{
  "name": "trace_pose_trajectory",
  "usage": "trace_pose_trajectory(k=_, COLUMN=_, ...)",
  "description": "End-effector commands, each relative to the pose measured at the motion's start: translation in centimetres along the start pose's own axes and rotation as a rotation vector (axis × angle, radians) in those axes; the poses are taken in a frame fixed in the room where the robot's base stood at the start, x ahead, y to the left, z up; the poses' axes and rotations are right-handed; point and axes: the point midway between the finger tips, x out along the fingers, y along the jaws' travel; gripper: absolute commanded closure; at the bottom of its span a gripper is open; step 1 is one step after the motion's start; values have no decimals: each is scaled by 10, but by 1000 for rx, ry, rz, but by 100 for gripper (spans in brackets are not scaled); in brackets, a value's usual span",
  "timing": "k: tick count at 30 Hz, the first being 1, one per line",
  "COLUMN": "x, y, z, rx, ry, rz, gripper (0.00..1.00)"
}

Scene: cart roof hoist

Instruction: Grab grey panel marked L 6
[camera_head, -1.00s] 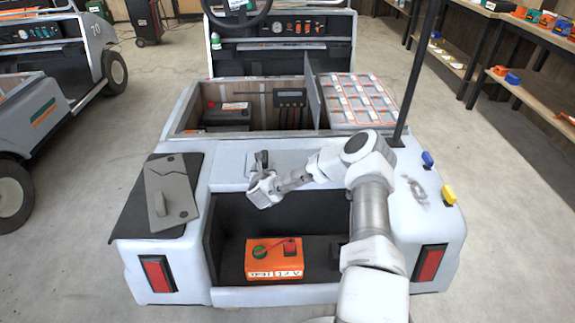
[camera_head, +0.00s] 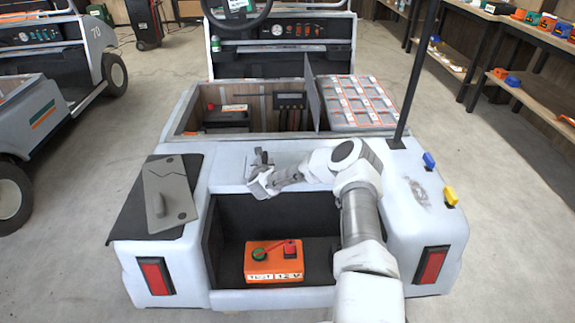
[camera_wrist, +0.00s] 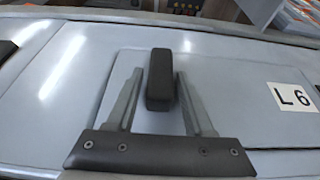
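The grey panel marked L 6 (camera_wrist: 230,122) fills the middle of the wrist view, lying in the cart's pale rear deck. Its white label (camera_wrist: 294,97) is at the right, and a dark upright handle (camera_wrist: 160,80) stands on it. My gripper (camera_wrist: 161,76) is open, with one finger on each side of the handle and narrow gaps showing. In the head view my gripper (camera_head: 261,180) is over the front of the rear deck, and my arm hides much of the panel there.
A loose grey panel with a handle (camera_head: 171,192) lies on a black mat (camera_head: 133,213) at the left. An orange box (camera_head: 274,263) sits in the open bay below. Behind are an open compartment with a battery (camera_head: 226,116), a raised lid (camera_head: 313,92) and a dark post (camera_head: 414,75).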

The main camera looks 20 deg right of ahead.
Motion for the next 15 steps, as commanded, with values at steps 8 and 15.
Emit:
trace_pose_trajectory(k=8, x=0, y=0, z=0, rx=0, ry=0, rz=0, gripper=100)
trace_pose_trajectory(k=15, x=0, y=0, z=0, rx=0, ry=0, rz=0, gripper=100)
